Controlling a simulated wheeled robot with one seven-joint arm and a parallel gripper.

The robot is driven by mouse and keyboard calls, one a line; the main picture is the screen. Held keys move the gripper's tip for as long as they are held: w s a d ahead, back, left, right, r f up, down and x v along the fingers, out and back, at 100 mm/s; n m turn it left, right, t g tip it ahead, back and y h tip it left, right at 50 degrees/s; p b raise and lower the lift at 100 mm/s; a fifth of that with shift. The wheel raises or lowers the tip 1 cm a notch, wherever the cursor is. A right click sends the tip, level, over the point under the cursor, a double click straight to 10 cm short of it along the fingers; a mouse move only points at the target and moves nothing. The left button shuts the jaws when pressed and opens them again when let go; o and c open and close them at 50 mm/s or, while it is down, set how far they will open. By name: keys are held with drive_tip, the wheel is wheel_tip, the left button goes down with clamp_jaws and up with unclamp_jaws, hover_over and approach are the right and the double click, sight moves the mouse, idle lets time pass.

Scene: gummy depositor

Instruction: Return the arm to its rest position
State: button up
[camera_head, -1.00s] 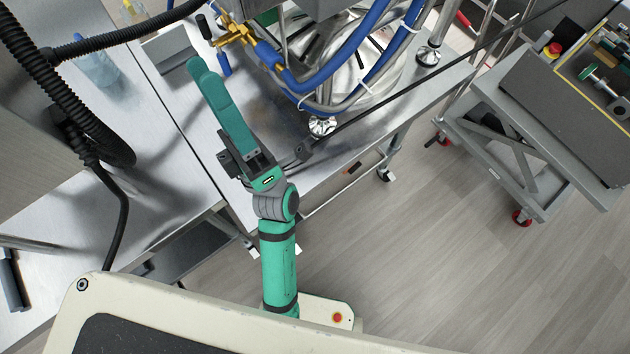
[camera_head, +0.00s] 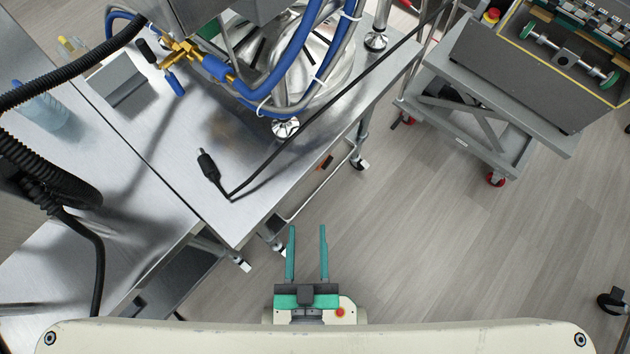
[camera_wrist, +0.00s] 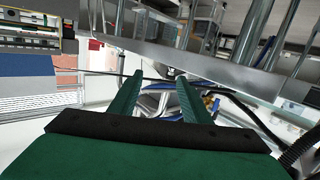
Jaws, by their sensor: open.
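My gripper (camera_head: 307,232) is at the bottom middle of the head view, close in front of my body. Its two green fingers point away from me, parallel and apart, with bare floor seen between them. It holds nothing. The fingers also show in the wrist view (camera_wrist: 158,84), with a gap between them and no object in it. The rest of my arm is mostly hidden behind or below the gripper in the head view.
A steel table (camera_head: 165,165) stands ahead to the left, with a black cable plug (camera_head: 209,170) lying on it. Blue hoses (camera_head: 290,68) and a machine stand behind. A grey wheeled cart (camera_head: 480,100) is at the right. The floor (camera_head: 420,240) between is clear.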

drive_tip(key=shift+m+g, duration=0.4)
drive_tip(key=shift+g, duration=0.3)
drive_tip(key=s+d+f, duration=0.1)
drive_tip(key=s+f, duration=0.1)
drive_tip(key=s, duration=0.1)
drive_tip(key=shift+d+f, duration=0.1)
drive_tip(key=shift+d, duration=0.3)
drive_tip(key=shift+w, duration=0.1)
idle(0.4)
drive_tip(key=c, duration=0.3)
drive_tip(key=shift+a, duration=0.15)
